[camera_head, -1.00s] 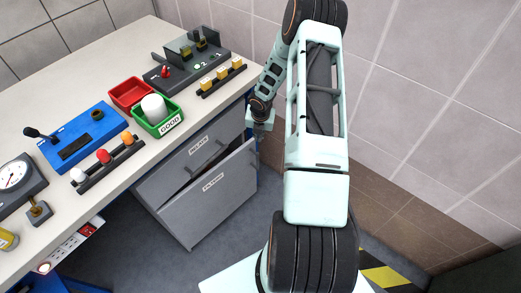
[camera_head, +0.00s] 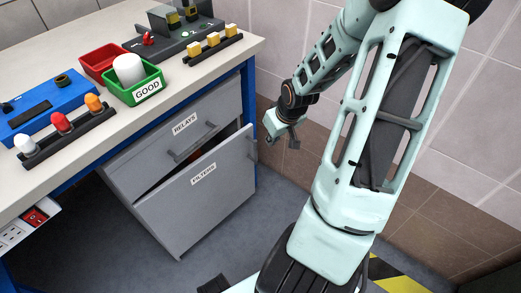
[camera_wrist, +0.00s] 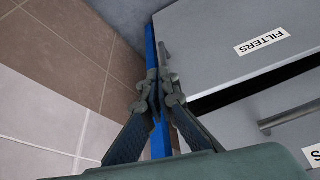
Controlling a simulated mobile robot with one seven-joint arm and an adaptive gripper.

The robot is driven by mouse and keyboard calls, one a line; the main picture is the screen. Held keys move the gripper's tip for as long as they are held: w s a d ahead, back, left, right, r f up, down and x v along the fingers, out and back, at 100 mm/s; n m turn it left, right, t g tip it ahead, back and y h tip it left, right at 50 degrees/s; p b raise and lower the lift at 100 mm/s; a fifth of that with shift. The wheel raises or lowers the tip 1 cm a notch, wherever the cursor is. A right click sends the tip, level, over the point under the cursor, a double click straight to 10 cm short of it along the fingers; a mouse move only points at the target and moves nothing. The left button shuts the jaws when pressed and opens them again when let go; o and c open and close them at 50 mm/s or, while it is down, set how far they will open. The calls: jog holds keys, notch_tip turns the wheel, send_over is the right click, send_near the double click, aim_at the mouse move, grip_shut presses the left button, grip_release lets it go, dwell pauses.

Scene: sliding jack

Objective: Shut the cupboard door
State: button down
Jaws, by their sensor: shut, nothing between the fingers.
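The cupboard door is the grey panel labelled FILTERS (camera_head: 205,200), under the bench. It stands ajar, with a dark gap along its top edge that widens to the right. Its small handle (camera_head: 252,148) is near the upper right corner. The door also shows at the upper right of the wrist view (camera_wrist: 225,45), beside the dark gap.
A grey drawer labelled RELAYS (camera_head: 180,140) is above the door. The white bench top (camera_head: 75,170) carries a red bin (camera_head: 104,62), a green GOOD bin (camera_head: 136,88) and several devices. Tiled wall (camera_head: 450,150) is on the right. Floor in front of the door is clear.

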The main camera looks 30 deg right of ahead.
jog(key=w+f+b, duration=0.6)
jog(key=w+f, duration=0.1)
jog(key=f, duration=0.2)
jog(key=shift+w, duration=0.3)
jog(key=shift+f, duration=0.1)
